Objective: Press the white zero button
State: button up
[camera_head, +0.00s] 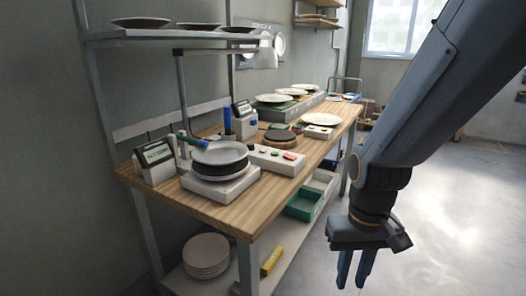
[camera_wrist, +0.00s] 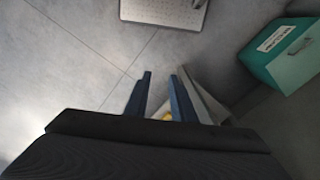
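A white control box (camera_head: 277,159) with small buttons lies along the front edge of the wooden bench. A red button (camera_head: 289,156) stands out on it; a white zero button is too small to make out for sure. Left of the box, a white scale (camera_head: 220,186) carries stacked dark and white plates (camera_head: 220,154). A display unit (camera_head: 155,160) stands at the bench's left end. My gripper (camera_head: 354,272) hangs pointing down over the floor, right of the bench and apart from it. Its two fingers (camera_wrist: 160,98) are apart and empty in the wrist view.
The wooden bench (camera_head: 222,212) has an upper shelf (camera_head: 180,33) and a lower shelf with stacked plates (camera_head: 206,253). A teal bin (camera_head: 304,204) sits under the bench and also shows in the wrist view (camera_wrist: 285,52). The floor on the right is clear.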

grip_shut()
dwell(1.4)
